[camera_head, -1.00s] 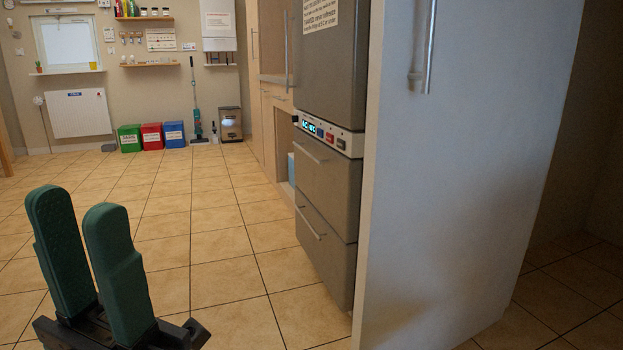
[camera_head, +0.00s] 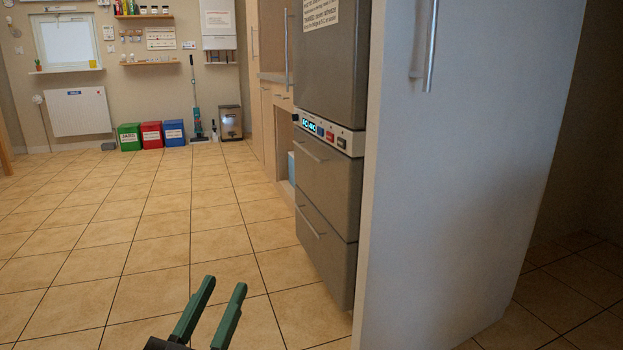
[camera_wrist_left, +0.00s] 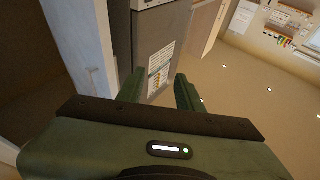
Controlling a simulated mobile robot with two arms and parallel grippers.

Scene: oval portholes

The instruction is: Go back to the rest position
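My left gripper (camera_head: 223,288) shows at the bottom of the head view, with two green fingers pointing up and a little to the right. Its fingers stand apart with nothing between them. In the left wrist view the left gripper (camera_wrist_left: 158,88) also shows two separated green fingers, with the grey appliance (camera_wrist_left: 160,40) beyond them. It touches nothing that I can see. My right gripper is in neither view.
A grey fridge with drawers (camera_head: 325,190) and a tall light panel door (camera_head: 440,200) stand at the right. Green (camera_head: 130,137), red (camera_head: 151,135) and blue (camera_head: 174,134) bins stand by the far wall. The tiled floor (camera_head: 130,230) at left and centre is clear.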

